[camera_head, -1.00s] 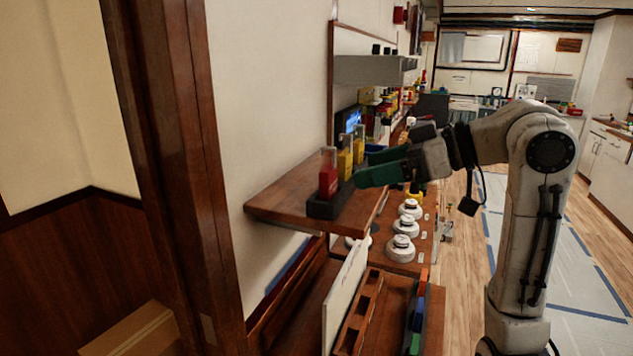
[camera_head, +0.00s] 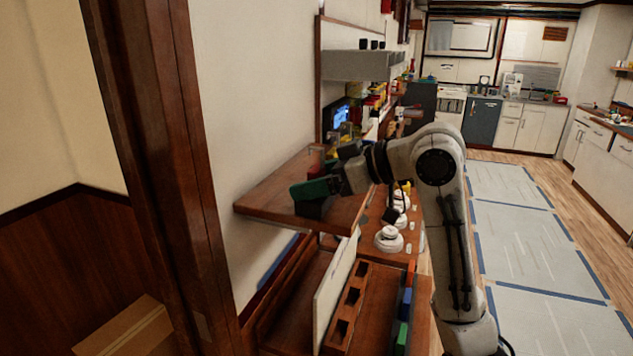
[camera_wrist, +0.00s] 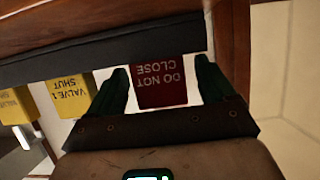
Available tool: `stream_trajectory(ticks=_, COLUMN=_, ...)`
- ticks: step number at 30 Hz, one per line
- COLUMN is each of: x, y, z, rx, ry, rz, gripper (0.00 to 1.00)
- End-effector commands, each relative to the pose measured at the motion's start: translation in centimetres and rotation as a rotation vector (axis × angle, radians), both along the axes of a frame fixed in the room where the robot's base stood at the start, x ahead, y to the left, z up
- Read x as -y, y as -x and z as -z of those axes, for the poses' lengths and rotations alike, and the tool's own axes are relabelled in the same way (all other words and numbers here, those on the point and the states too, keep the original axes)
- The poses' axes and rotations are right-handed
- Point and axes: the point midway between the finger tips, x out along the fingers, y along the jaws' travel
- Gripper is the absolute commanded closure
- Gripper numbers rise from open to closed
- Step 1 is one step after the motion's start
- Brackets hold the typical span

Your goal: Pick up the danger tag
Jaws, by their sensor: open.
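The danger tag is a red tag (camera_wrist: 160,84) with white "DO NOT CLOSE" lettering, upside down in the wrist view. It stands in a dark rack (camera_wrist: 105,52). In the head view only a bit of its red (camera_head: 316,157) shows above my gripper. My gripper (camera_head: 313,188) is open at the rack on the wooden shelf. In the wrist view its green fingers lie to the left and right of the red tag; whether they touch it cannot be told.
Yellow "VALVE SHUT" tags (camera_wrist: 70,97) stand in the same rack, close to the left finger in the wrist view. The wooden shelf (camera_head: 262,199) juts from the wall. Floor at right is clear.

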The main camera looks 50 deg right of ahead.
Motion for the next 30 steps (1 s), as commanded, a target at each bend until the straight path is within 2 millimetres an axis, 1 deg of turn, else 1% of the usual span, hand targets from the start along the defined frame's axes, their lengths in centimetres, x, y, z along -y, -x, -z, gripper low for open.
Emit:
stream_trajectory(ticks=2, x=0.02, y=0.01, z=-0.01, rx=0.000, ry=0.000, rz=0.000, gripper=0.18)
stream_trajectory(ticks=19, x=0.04, y=0.05, z=-0.05, rx=0.001, ry=0.000, rz=0.001, gripper=0.72)
stream_trajectory(ticks=26, x=0.04, y=0.05, z=-0.10, rx=0.001, ry=0.000, rz=0.001, gripper=0.73)
stream_trajectory(ticks=30, x=0.06, y=0.02, z=-0.57, rx=0.002, ry=0.001, rz=0.001, gripper=0.73)
